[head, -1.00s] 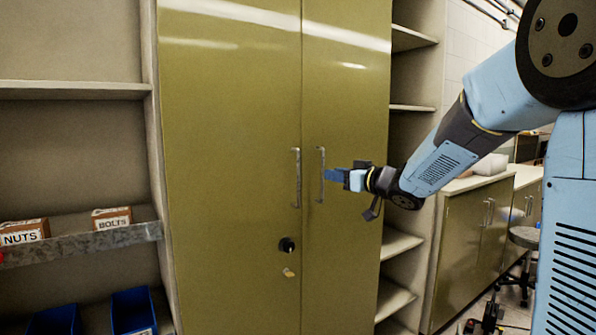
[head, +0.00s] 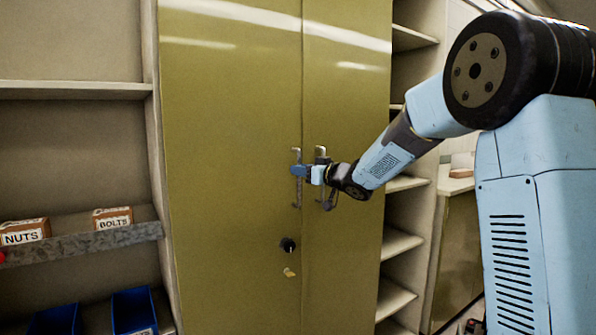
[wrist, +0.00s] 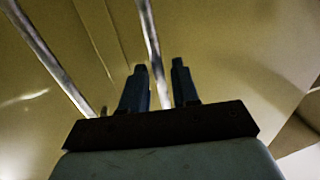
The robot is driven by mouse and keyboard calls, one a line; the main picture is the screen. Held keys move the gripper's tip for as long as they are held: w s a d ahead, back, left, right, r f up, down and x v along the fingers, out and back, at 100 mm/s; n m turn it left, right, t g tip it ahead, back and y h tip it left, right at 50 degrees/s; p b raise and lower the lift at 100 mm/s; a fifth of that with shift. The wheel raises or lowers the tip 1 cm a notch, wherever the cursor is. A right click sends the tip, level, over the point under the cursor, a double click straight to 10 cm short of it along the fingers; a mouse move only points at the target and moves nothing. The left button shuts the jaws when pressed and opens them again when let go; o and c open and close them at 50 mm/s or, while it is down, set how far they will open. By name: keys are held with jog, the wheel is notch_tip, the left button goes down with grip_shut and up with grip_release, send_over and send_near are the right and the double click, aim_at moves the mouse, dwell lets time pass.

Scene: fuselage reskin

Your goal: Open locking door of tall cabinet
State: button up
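The tall olive cabinet (head: 230,110) has two closed doors with a vertical bar handle on each. In the head view, the blue fingertips of my gripper (head: 297,171) overlap the left door's handle (head: 297,195). The right door's handle (head: 320,152) is partly hidden behind my wrist. A dark round lock knob (head: 288,245) sits on the left door, with a small brass-coloured piece (head: 289,272) below it. In the wrist view, my fingers (wrist: 159,85) are apart, and one handle bar (wrist: 151,40) runs down between them. I cannot tell whether they touch it.
Open shelves stand on both sides of the cabinet. Shelves (head: 400,243) lie close on the right, below my arm. A low counter (head: 456,183) stands farther right.

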jog(key=shift+x, duration=0.85)
grip_shut()
